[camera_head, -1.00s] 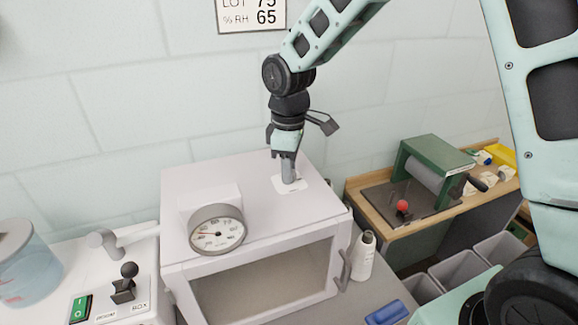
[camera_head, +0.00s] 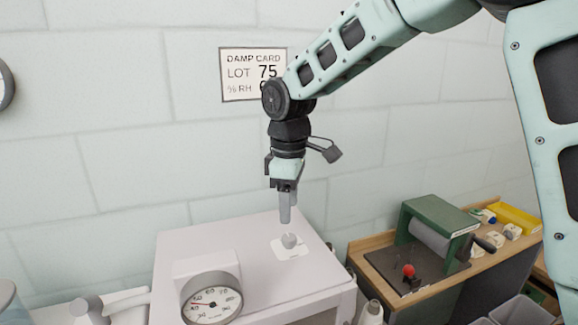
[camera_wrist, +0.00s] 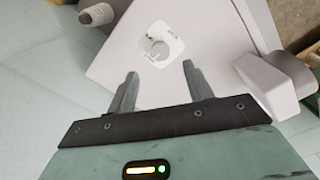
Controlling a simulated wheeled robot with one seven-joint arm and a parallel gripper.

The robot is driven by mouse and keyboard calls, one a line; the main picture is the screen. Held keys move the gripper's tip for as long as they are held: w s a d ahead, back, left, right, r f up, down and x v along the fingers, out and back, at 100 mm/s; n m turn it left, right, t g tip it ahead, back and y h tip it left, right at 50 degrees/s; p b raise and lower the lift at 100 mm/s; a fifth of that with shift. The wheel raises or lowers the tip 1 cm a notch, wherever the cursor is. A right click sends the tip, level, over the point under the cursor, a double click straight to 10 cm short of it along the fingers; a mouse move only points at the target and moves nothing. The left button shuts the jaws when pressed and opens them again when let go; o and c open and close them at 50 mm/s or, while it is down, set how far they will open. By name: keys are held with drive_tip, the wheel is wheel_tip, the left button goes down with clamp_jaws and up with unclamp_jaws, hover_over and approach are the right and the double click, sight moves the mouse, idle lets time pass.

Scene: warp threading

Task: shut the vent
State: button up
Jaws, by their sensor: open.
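The vent control is a grey round knob (camera_head: 289,241) on a white square plate on top of the white box (camera_head: 185,245). In the wrist view the knob (camera_wrist: 160,50) sits ahead of my fingertips, and the plate (camera_wrist: 147,36) carries small marks too small to read. My gripper (camera_head: 287,220) points down and hovers just above the knob. In the wrist view its two fingers (camera_wrist: 160,75) are spread apart with nothing between them. The knob is clear of the fingers.
A round dial gauge (camera_head: 211,298) stands on the box's front left. A wall card (camera_head: 250,75) reads Damp Card, Lot 75; its lower line is partly hidden by my arm. A green roller press (camera_head: 435,240) stands on a wooden bench at right. A white bottle (camera_head: 371,313) is beside the box.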

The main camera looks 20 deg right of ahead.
wheel_tip(320, 180, up, 10)
drive_tip(key=b, duration=0.1)
drive_tip(key=shift+r+b, duration=0.15)
drive_tip(key=shift+b, duration=0.15)
drive_tip(key=shift+m+y, duration=0.3)
drive_tip(key=shift+m, duration=0.4)
drive_tip(key=s+a+f+b, duration=0.1)
drive_tip(key=s+a+f, duration=0.1)
drive_tip(key=s+f, duration=0.2)
drive_tip(key=s+a+f+b, duration=0.1)
drive_tip(key=s+a+f, duration=0.2)
drive_tip(key=s+f, duration=0.1)
drive_tip(key=s+a+f+b, duration=0.1)
drive_tip(key=s+a+f, duration=0.1)
drive_tip(key=s+f, duration=0.2)
drive_tip(key=shift+s+a+f, duration=0.1)
drive_tip(key=shift+s+f, duration=0.05)
drive_tip(key=shift+s, duration=0.3)
drive_tip(key=shift+s+a+f, duration=0.1)
drive_tip(key=shift+s+f, duration=0.05)
drive_tip(key=shift+s, duration=0.3)
drive_tip(key=s+d+f+m+b, duration=0.1)
drive_tip(key=s+f+m+b, duration=0.1)
drive_tip(key=s+f, duration=0.8)
drive_tip(key=s, duration=0.3)
drive_tip(key=shift+s+d+f+b, duration=0.15)
drive_tip(key=shift+s+d+b, duration=0.05)
drive_tip(key=shift+d+b, duration=0.15)
